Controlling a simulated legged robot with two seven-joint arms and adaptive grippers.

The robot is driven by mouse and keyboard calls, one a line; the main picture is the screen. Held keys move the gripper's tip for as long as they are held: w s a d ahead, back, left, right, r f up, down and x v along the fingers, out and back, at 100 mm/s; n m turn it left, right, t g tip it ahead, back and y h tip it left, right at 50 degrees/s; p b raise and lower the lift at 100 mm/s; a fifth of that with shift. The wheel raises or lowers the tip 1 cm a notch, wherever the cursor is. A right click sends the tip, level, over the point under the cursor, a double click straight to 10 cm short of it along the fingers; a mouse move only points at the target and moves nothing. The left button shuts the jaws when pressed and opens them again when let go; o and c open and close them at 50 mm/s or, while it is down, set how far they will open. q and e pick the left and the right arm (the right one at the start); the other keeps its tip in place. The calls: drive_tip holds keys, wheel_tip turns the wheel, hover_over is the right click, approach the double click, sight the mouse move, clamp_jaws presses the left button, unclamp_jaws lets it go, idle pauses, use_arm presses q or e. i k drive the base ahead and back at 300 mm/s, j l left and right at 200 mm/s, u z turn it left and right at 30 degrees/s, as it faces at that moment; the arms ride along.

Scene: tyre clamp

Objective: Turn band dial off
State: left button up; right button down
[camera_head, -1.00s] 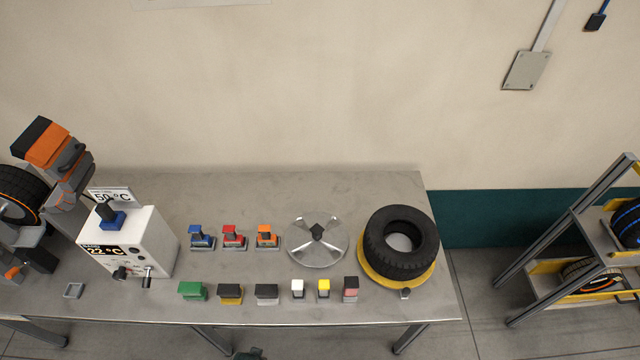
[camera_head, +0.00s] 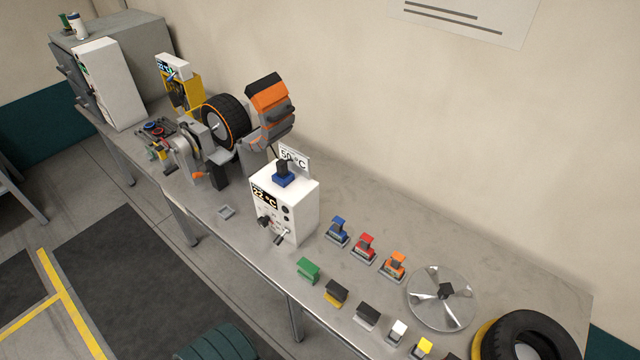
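A white control box (camera_head: 300,207) stands on the metal workbench, with a lit display (camera_head: 265,198) reading about 22 °C. A black knob (camera_head: 264,221) and a small lever-like switch (camera_head: 280,238) stick out low on its front. I cannot tell which way the knob points. A blue-based black piece (camera_head: 284,177) and a "50 °C" sign (camera_head: 295,157) are on top. Further left, a yellow device with a white display head (camera_head: 173,66) also stands on the bench. No label names a band dial legibly. Neither of my grippers is in view.
A mounted tyre (camera_head: 226,121) and an orange-black machine head (camera_head: 268,97) stand left of the box. Several small coloured blocks, a silver disc (camera_head: 441,312) and a black tyre (camera_head: 515,325) are to the right. A grey cabinet (camera_head: 140,50) is far left. Floor lies in front.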

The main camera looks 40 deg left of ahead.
sight(263, 221)
drive_tip(key=u, duration=0.4)
drive_tip(key=j+u, duration=0.1)
drive_tip(key=u, duration=0.3)
drive_tip(key=j+u, duration=0.1)
drive_tip(key=u, duration=0.65)
